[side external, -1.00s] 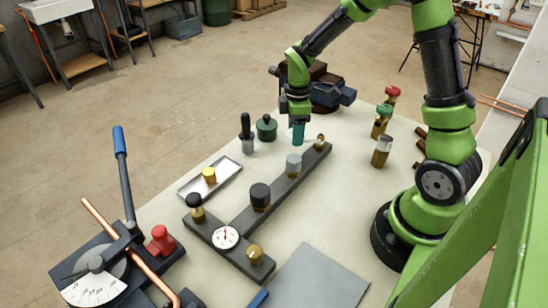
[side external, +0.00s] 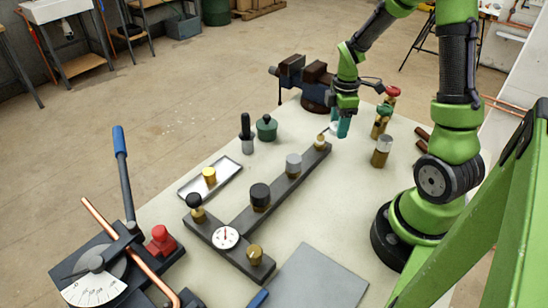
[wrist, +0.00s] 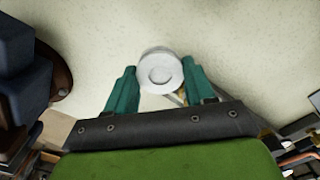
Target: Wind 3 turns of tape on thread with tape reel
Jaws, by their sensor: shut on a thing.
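My gripper (side external: 340,128) has teal fingers and hangs beyond the far end of a dark grey bar (side external: 284,186). It is shut on the white tape reel (wrist: 160,72), a round disc between the fingertips in the wrist view. In the side view only part of the reel (side external: 333,127) shows beside the fingers. A small brass fitting (side external: 320,142) stands at the bar's far end, just left of and below the reel; its thread is too small to make out. I cannot tell whether tape runs between them.
Brass valves (side external: 382,150) with coloured handles stand to the right. A blue and brown vise (side external: 318,80) is behind. A green pot (side external: 266,128), a grey tray (side external: 212,178) and capped fittings on the bar (side external: 260,196) stand to the left. The bench front right holds a grey mat (side external: 318,276).

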